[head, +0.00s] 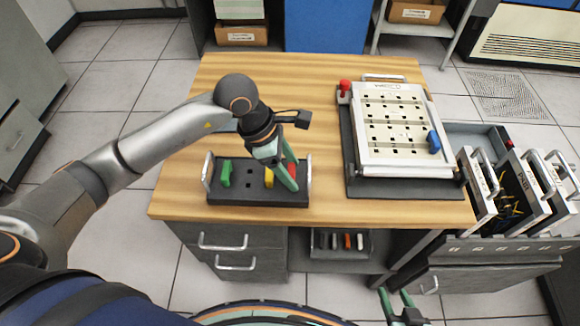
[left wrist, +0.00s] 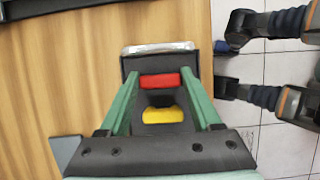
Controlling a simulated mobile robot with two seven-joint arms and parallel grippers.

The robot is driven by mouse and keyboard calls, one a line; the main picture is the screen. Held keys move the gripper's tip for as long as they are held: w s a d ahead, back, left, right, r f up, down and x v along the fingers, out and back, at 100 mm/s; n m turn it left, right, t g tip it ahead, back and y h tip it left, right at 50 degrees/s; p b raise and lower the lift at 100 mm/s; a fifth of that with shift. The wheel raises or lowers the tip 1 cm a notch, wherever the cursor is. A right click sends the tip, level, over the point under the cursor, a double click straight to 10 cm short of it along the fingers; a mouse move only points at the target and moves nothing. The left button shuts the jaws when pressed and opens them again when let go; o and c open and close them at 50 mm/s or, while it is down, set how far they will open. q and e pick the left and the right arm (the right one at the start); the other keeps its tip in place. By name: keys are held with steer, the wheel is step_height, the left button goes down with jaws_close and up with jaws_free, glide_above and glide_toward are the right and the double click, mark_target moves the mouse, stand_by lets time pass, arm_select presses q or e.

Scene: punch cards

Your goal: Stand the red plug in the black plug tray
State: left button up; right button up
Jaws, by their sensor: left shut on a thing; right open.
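The black plug tray (head: 240,196) lies near the front left of the wooden table. A green plug (head: 225,173) stands at its left and a yellow plug (head: 268,177) right of the middle. My left gripper (head: 291,180) points down over the tray's right end, shut on the red plug (head: 293,169). In the left wrist view the red plug (left wrist: 160,81) sits between the fingertips, beside the yellow plug (left wrist: 163,115), over the tray. Whether its base is seated in a hole is hidden. My right gripper (head: 398,303) is open and empty, low in front of the table.
A white punch-card board (head: 395,160) with a blue piece (head: 433,142) and a red knob (head: 344,86) is on the right of the table. Card racks (head: 500,190) stand beyond the right edge. The table's back left (head: 260,75) is clear.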

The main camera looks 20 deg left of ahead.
arm_select(q)
steer(key=shift+f, duration=0.1)
steer(key=o, duration=1.2)
arm_select(e)
steer(key=shift+f, duration=0.1)
arm_select(q)
steer(key=shift+a+r, duration=0.1)
steer(key=shift+r, duration=0.15)
steer(key=v, duration=1.2)
arm_select(e)
steer(key=shift+w+a+r, duration=0.2)
steer(key=shift+a+r, duration=0.05)
steer(key=shift+a, duration=0.1)
arm_select(q)
steer(key=shift+s, duration=0.15)
